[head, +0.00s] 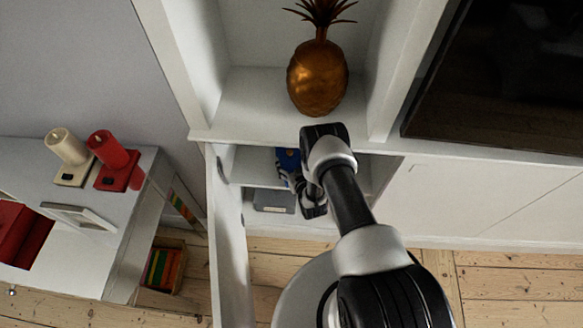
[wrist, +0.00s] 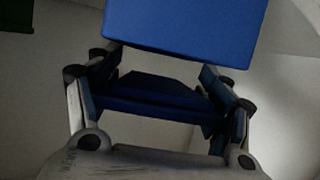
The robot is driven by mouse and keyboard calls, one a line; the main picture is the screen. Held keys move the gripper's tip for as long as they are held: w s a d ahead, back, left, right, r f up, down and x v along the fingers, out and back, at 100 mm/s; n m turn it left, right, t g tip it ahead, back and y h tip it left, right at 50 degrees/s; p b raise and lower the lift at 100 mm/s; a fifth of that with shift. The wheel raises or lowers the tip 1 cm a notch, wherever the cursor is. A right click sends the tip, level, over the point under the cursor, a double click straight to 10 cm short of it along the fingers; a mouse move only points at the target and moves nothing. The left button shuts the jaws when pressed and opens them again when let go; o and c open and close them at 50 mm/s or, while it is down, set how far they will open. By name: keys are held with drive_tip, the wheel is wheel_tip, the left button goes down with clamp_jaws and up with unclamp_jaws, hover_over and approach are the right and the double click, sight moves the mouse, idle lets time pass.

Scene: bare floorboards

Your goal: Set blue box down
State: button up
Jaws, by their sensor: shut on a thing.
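The blue box (head: 289,158) is inside the open cabinet compartment, at the upper shelf level. In the head view only a small part shows past my arm. In the wrist view the blue box (wrist: 183,25) fills the top middle. My gripper (head: 297,180) reaches into the compartment from the front. In the wrist view my gripper (wrist: 162,78) is shut on the box, with one finger on each side. I cannot tell whether the underside of the box touches the shelf (head: 250,170).
An open white door (head: 227,245) stands left of the compartment. A grey box (head: 273,201) lies on the lower level. A golden pineapple (head: 318,78) stands above.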

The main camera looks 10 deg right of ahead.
drive_tip(key=f, duration=0.3)
drive_tip(key=shift+s+b, duration=0.3)
drive_tip(key=shift+b, duration=0.1)
drive_tip(key=shift+w, duration=0.2)
drive_tip(key=shift+r, duration=0.1)
drive_tip(key=o, duration=1.7)
drive_tip(key=shift+r, duration=0.1)
drive_tip(key=p+v, duration=0.4)
drive_tip(key=v, duration=0.8)
drive_tip(key=shift+p, duration=0.4)
